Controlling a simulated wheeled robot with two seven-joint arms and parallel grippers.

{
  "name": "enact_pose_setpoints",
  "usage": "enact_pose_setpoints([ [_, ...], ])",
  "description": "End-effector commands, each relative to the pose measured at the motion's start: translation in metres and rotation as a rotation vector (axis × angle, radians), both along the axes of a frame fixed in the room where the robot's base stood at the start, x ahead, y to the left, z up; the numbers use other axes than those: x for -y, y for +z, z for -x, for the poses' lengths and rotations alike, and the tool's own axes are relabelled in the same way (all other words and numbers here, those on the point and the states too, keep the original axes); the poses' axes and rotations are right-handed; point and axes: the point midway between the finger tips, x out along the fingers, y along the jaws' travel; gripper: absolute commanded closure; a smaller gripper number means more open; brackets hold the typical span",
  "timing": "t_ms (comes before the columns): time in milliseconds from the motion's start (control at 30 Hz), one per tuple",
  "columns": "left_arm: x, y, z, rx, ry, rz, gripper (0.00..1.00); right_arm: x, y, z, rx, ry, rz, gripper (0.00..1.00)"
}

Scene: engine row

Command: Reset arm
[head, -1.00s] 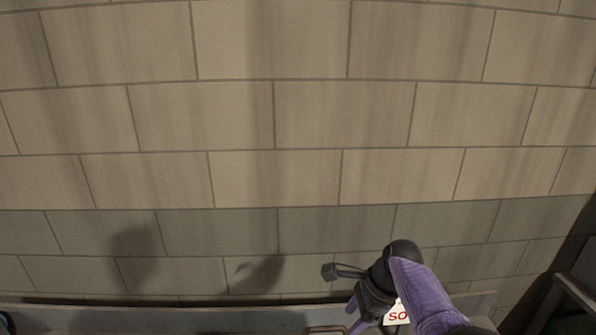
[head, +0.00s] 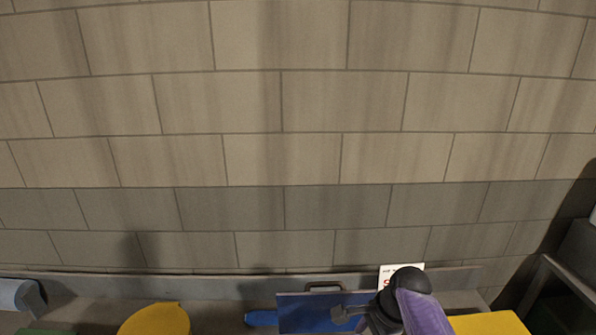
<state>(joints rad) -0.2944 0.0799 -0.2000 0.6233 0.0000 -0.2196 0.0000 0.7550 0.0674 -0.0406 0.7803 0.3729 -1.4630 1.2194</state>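My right arm, purple with a black rounded joint, comes in at the lower right of the head view. Its wrist and gripper (head: 370,320) are at the bottom edge, in front of a blue panel (head: 308,312). The fingertips are cut off by the frame or hidden, so I cannot tell whether the gripper is open or shut, or holds anything. My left arm and gripper are not in view.
A tiled wall fills most of the view. Along the bottom are a yellow rounded object (head: 155,321), a smaller blue object (head: 262,318), a white sign (head: 400,268) partly behind my arm, and a yellow surface (head: 490,324). A dark frame (head: 560,285) stands at right.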

Motion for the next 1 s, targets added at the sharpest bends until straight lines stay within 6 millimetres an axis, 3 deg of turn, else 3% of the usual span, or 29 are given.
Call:
enact_pose_setpoints([
  [267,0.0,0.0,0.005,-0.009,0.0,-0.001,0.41,0.011,-0.039,0.059,0.134,0.371,0.152,0.45],
  [433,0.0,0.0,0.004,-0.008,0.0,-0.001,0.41,0.014,-0.046,0.116,0.227,0.678,0.266,0.45],
  [700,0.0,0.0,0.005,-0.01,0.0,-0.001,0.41,0.012,-0.023,0.196,0.333,1.065,0.398,0.45],
  [1000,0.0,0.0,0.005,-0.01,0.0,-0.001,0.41,0.011,0.021,0.259,0.407,1.359,0.495,0.45],
])
